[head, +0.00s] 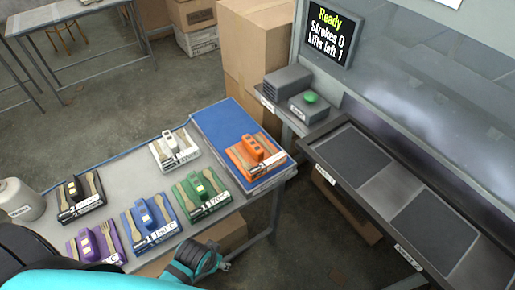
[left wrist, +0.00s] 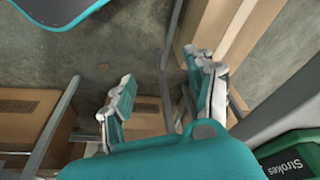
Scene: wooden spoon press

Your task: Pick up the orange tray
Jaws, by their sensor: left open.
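The orange tray (head: 239,160) sits at the right end of the table, on a blue mat (head: 215,120). It carries an orange block with wooden cutlery and a white label. My left arm comes in along the bottom of the head view, and its dark wrist end is left of the press and below the table's front edge, apart from the orange tray. In the left wrist view my left gripper (left wrist: 160,88) is open and empty, with floor and cardboard boxes behind its fingers. The orange tray does not show there. My right gripper is not in view.
Green (head: 202,196), white (head: 174,150), blue (head: 150,219), purple (head: 97,244) and black (head: 81,197) trays share the table. A press bench (head: 390,190) with a green button (head: 311,97) stands right. Its screen (head: 331,33) reads Ready, Strokes 0, Lifts left 1.

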